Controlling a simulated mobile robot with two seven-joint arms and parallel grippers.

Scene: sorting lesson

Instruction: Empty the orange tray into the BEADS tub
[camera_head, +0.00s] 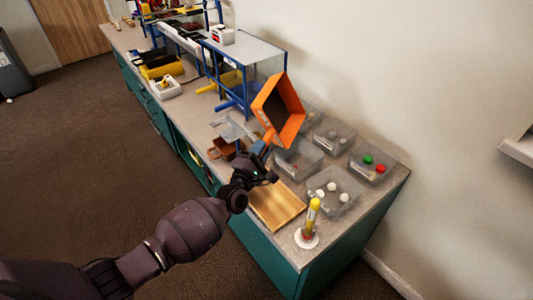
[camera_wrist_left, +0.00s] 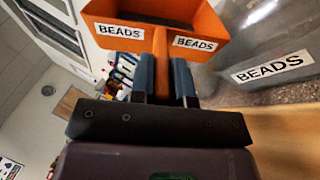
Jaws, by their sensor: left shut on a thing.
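The orange tray (camera_head: 290,124) is held up over the bench, steeply tilted, its dark inside facing the head camera. I cannot make out beads in it. It carries BEADS labels in the left wrist view (camera_wrist_left: 158,20). My left gripper (camera_head: 264,151) is shut on the tray's orange handle, seen between the fingers (camera_wrist_left: 162,78). A clear tub labelled BEADS (camera_wrist_left: 290,92) is to the right of the fingers in the wrist view. In the head view a clear tub (camera_head: 299,172) sits just right of the gripper; its label is unreadable. My right gripper is out of view.
Other clear tubs hold white balls (camera_head: 348,209) and red and green pieces (camera_head: 358,175). A wooden tray (camera_head: 277,206) and a yellow tube on a white base (camera_head: 313,215) stand in front. A blue-framed shelf (camera_head: 247,48) is behind; a wall closes the right side.

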